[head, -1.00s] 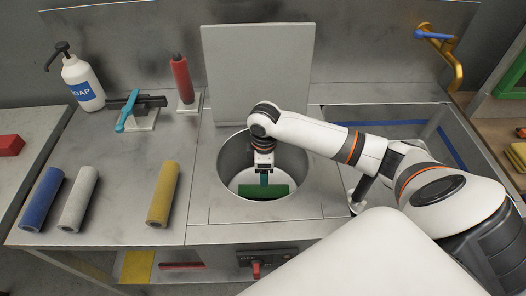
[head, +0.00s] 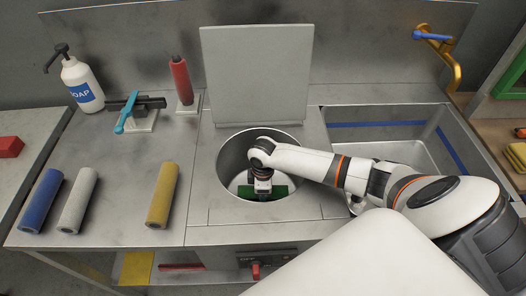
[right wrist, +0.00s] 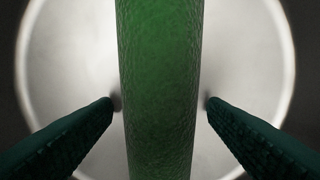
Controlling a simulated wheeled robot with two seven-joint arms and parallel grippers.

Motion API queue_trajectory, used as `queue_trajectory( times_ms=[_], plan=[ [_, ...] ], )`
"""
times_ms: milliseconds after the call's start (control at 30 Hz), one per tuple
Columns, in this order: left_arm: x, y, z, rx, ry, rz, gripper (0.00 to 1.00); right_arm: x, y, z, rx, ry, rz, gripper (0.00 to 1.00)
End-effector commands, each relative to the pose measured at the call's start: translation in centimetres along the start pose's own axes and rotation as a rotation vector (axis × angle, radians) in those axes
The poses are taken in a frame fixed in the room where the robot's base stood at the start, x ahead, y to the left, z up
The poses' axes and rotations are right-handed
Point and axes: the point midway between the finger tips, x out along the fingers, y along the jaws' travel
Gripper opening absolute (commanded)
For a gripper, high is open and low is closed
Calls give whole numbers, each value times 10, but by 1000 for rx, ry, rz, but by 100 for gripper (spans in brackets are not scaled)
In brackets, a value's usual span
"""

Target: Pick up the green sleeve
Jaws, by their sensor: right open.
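The green sleeve (head: 279,191) lies inside the round metal well (head: 224,160) in the counter. My right arm reaches down into the well, and my right gripper (head: 263,194) is over the middle of the sleeve and hides part of it. In the right wrist view the sleeve (right wrist: 160,90) runs from top to bottom between the two dark fingers of the gripper (right wrist: 160,103). The fingers are open, one on each side, with a small gap to the sleeve. My left gripper is not in view.
A raised square lid (head: 257,72) stands behind the well. Blue (head: 40,200), white (head: 78,200) and yellow (head: 162,195) sleeves lie on the counter at left. A soap bottle (head: 82,84) is at back left, and a sink (head: 400,150) is right.

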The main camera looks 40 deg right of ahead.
Motion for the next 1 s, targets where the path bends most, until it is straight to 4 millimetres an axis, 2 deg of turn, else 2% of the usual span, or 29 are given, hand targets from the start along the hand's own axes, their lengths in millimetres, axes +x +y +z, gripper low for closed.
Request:
queue_trajectory(
  times_ms=[67, 100, 300, 400, 667, 767, 1000],
  plan=[
    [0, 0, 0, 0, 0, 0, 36, 0, 0, 0, 0, 0, 0, 67],
    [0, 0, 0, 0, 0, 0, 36, 0, 0, 0, 0, 0, 0, 64],
    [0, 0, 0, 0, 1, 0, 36, 0, 0, 0, 0, 0, 0, 31],
    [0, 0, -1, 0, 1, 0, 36, -1, 0, 0, 0, 0, 0, 18],
    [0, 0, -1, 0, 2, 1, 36, -5, -1, 0, 0, -1, -1, 18],
    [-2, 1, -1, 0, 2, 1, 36, -17, -1, 0, -1, -2, -3, 18],
    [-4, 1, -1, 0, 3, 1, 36, -66, -1, 0, -1, -2, -4, 18]
  ],
)
